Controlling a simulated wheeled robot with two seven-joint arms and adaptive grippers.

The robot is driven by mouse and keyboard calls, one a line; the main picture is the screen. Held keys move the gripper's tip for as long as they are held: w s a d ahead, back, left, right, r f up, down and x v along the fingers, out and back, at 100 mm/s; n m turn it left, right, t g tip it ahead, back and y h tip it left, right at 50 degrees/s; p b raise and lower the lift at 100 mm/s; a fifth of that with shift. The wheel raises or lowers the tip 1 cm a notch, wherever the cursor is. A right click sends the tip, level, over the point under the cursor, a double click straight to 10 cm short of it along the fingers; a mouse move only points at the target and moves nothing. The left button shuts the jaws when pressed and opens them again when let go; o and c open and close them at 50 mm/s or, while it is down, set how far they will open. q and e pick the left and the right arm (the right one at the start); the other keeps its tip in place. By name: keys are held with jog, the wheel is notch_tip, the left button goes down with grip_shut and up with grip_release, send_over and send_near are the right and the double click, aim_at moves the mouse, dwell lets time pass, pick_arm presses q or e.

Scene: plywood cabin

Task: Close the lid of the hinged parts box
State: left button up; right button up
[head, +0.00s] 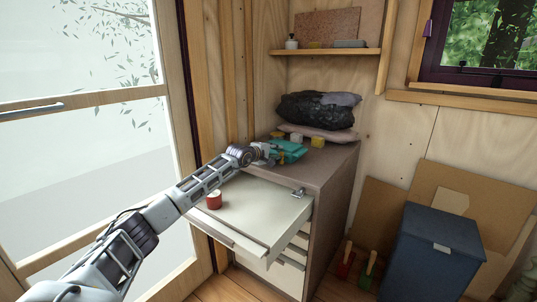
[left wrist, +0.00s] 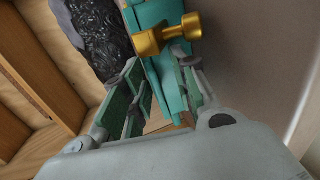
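The teal parts box (head: 288,147) sits on top of the grey-brown cabinet, near its front left part. It also shows in the left wrist view (left wrist: 172,85), with a gold dumbbell-shaped piece (left wrist: 167,35) at its near side. The lid's angle is hard to tell. My left gripper (head: 270,152) is right at the box's left side. In the left wrist view its two fingers (left wrist: 162,90) stand apart, with part of the teal box between and beyond them. Whether they touch it is unclear. My right gripper is not in view.
Below the cabinet top (head: 325,165), a drawer (head: 255,205) is pulled out, holding a red cylinder (head: 213,200). A blue bin (head: 430,255) stands on the floor at right. A glazed door is at left.

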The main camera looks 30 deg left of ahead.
pick_arm(q)
jog(key=shift+s, duration=0.15)
jog(key=v, duration=1.1)
jog(key=shift+s, duration=0.3)
jog(key=shift+r, duration=0.1)
dwell(0.8)
